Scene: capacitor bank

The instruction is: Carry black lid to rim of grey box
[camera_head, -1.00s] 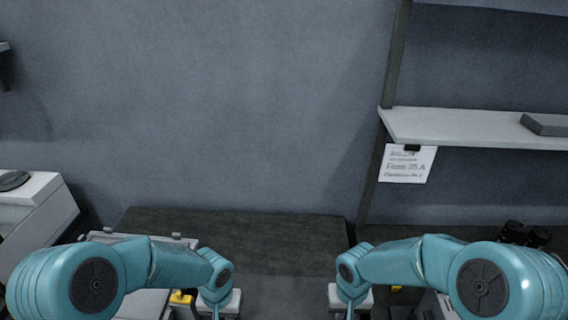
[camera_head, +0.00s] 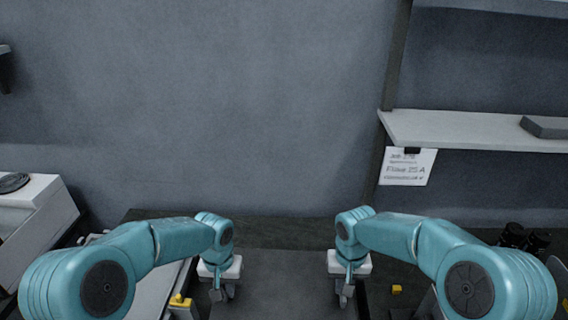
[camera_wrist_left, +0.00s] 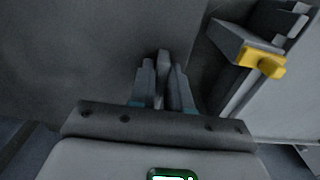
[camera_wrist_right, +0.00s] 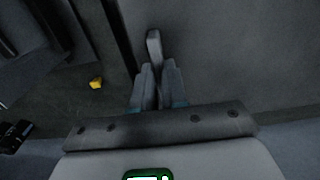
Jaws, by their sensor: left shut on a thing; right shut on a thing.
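The black lid (camera_head: 282,285) is a flat dark panel between my two arms at the bottom of the head view, and its lower part is cut off. My left gripper (camera_head: 222,293) is shut on a grip at the lid's left side. In the left wrist view, the fingers (camera_wrist_left: 162,82) close around a small grey tab, with the lid (camera_wrist_left: 75,50) beside it. My right gripper (camera_head: 345,293) is shut on a matching tab (camera_wrist_right: 153,45) at the lid's right side, with the lid (camera_wrist_right: 225,50) beside it. I cannot clearly make out the grey box or its rim.
A pale grey panel (camera_head: 155,290) with a yellow latch (camera_head: 180,300) stands close to the left gripper. A small yellow piece (camera_head: 397,289) lies right of the right gripper. A white case (camera_head: 35,215) stands far left. A shelf (camera_head: 470,128) and dark cylinders (camera_head: 525,238) are right.

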